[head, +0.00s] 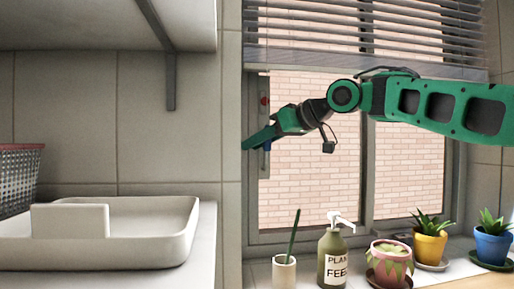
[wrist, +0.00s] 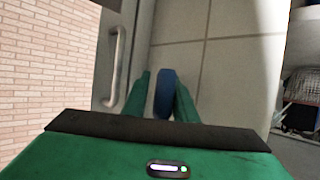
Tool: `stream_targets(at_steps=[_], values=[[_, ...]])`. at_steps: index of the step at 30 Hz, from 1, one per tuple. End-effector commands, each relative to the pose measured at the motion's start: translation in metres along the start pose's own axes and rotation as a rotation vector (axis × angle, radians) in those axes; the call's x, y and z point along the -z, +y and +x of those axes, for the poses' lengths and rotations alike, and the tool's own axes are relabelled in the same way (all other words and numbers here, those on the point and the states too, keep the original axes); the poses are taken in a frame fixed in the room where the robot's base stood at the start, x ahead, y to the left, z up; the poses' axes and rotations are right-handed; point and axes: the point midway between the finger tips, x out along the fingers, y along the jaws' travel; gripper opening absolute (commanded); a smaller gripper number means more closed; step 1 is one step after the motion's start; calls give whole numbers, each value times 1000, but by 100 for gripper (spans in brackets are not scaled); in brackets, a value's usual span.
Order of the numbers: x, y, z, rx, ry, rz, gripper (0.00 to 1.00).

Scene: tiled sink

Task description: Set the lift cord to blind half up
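The slatted blind (head: 365,35) hangs across the top of the window, with the glass below it uncovered. A blue piece (head: 267,146), seemingly the lift cord's handle, is at the window's left side, partly hidden by my gripper (head: 248,145). In the wrist view the blue piece (wrist: 165,93) is between the two green fingers of my gripper (wrist: 163,85). The fingers stand apart, with a narrow gap showing on the left of the blue piece. I cannot tell whether the right finger touches it. The cord itself cannot be made out.
A small red piece (head: 264,101) is on the left window frame. A metal handle (wrist: 117,68) is left of my fingers. Below on the sill stand a cup (head: 284,273), a pump bottle (head: 332,258) and several potted plants (head: 430,245). A white sink (head: 150,245) is left.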

Motion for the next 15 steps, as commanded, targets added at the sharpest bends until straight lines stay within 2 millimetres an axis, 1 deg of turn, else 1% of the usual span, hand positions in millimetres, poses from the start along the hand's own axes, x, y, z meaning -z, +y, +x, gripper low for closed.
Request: stream_targets(at_steps=[4,7,11,15], values=[[0,0,-4,0,1,-1,25],[1,0,-14,0,2,-1,25],[1,1,-36,-3,2,-1,25],[0,2,-63,-3,1,-1,25]])
